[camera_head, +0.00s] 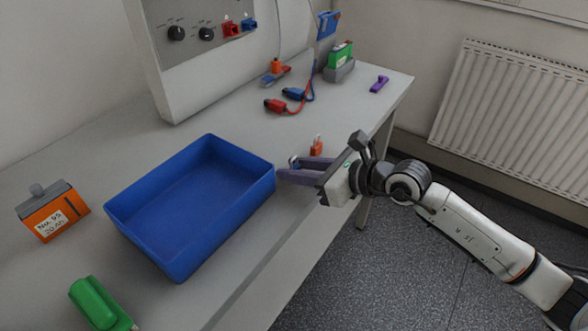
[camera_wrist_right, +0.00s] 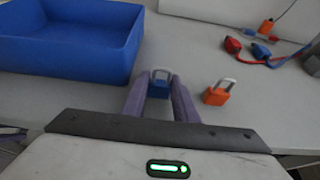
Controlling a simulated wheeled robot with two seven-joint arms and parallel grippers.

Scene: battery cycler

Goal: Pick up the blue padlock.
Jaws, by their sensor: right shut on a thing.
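The blue padlock (camera_wrist_right: 158,91) shows in the right wrist view, upright, its grey shackle on top, between the two purple fingers of my right gripper (camera_wrist_right: 160,88). In the head view, my right gripper (camera_head: 297,171) is just right of the blue tray, low over the table. It is shut on the blue padlock. There the fingers hide most of the padlock, and only its shackle (camera_head: 293,161) shows. I cannot tell whether the padlock touches the table. My left gripper is not in view.
An orange padlock (camera_wrist_right: 217,95) stands right of the gripper. A blue tray (camera_head: 262,186) is to the left. Clips with leads (camera_head: 290,99) and a cycler (camera_head: 200,50) are at the back.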

